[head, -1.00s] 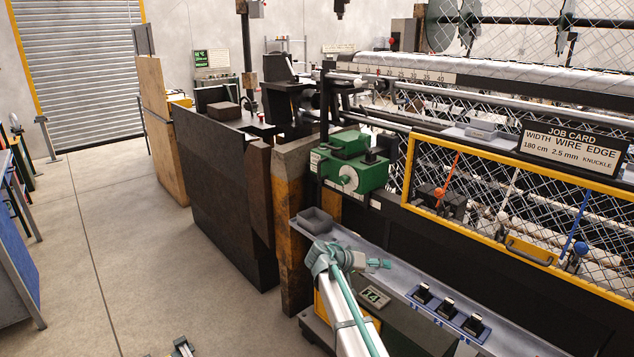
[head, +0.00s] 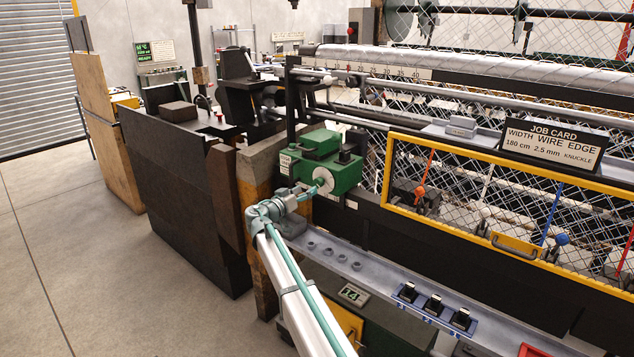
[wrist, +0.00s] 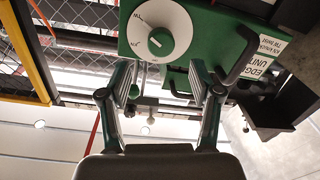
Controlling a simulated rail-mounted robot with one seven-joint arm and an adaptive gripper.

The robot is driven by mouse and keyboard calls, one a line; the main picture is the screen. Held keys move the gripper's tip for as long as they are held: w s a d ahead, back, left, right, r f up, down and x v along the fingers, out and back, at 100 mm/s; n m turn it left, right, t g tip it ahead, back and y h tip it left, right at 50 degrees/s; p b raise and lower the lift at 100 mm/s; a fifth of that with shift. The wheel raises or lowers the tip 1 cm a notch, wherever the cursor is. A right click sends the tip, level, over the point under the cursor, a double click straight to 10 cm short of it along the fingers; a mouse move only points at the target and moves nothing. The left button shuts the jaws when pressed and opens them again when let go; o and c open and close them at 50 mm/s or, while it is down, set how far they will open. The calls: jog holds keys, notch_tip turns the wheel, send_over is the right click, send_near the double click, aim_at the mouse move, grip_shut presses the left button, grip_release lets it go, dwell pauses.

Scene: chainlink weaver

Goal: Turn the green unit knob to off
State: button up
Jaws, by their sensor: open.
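The green edge unit (head: 330,150) is mounted at the left end of the machine. Its round white dial with a dark green knob (wrist: 160,40) faces me in the wrist view. The white dial also shows in the head view (head: 324,178), partly covered by my gripper. My gripper (wrist: 162,75) is open and empty, its two fingers apart just short of the dial. The knob lies between and a little beyond the fingertips in the picture. I cannot tell from the frames whether anything touches.
A yellow-framed mesh guard (head: 388,170) stands right of the unit. A grey ledge (head: 375,262) with several small grey parts and black switches runs below. A job card sign (head: 552,142) sits above the guard. In the wrist view a dark bracket (wrist: 262,105) lies right of my gripper.

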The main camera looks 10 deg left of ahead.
aim_at(317, 183)
jog(key=p+x, duration=0.2)
jog(key=x, duration=0.6)
jog(key=shift+p, duration=0.35)
jog(key=shift+c, duration=0.3)
jog(key=c, duration=1.1)
